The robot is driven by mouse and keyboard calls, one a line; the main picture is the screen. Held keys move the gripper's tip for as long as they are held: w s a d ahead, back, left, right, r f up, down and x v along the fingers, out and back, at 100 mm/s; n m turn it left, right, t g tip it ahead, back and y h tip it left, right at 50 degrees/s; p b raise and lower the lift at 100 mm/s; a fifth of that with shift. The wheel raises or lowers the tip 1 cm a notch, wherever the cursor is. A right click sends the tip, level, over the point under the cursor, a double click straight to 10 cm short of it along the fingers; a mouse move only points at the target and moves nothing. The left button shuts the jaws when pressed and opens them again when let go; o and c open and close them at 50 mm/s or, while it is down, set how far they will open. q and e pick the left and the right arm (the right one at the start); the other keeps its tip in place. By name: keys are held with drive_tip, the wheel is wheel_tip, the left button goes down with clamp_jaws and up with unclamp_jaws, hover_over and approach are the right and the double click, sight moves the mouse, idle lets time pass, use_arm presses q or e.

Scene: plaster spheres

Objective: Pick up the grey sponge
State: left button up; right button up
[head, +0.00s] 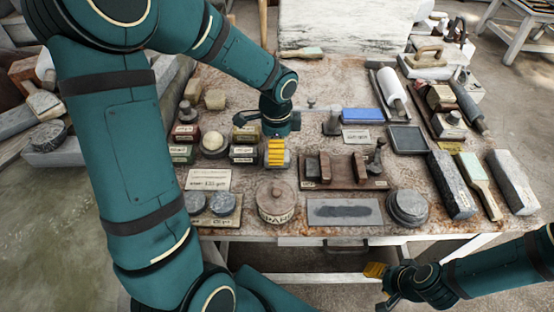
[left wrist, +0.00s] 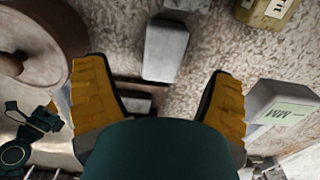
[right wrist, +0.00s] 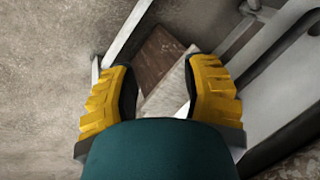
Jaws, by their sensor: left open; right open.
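A plain grey block, which looks like the grey sponge (left wrist: 165,48), lies on the table in the left wrist view, ahead of and between the fingertips. My left gripper (left wrist: 158,88) is open and empty, with the block apart from both fingers. In the head view my left gripper (head: 278,153) points down over the middle of the table and hides most of what is beneath it. My right gripper (head: 378,275) is open beyond the table's front edge, and the right wrist view shows it empty (right wrist: 160,88).
A round lidded pot (head: 275,203) stands in front of the left gripper. Small labelled boxes (head: 243,155) stand to its left, a wooden rack (head: 345,172) to its right. A blue block (head: 362,115) lies farther back.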

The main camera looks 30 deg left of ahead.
sight(287, 153)
use_arm(q)
drive_tip(key=f+b, duration=0.2)
drive_tip(key=f, duration=0.3)
drive_tip(key=shift+w+f, duration=0.1)
drive_tip(key=shift+w, duration=0.1)
drive_tip(key=c, duration=0.9)
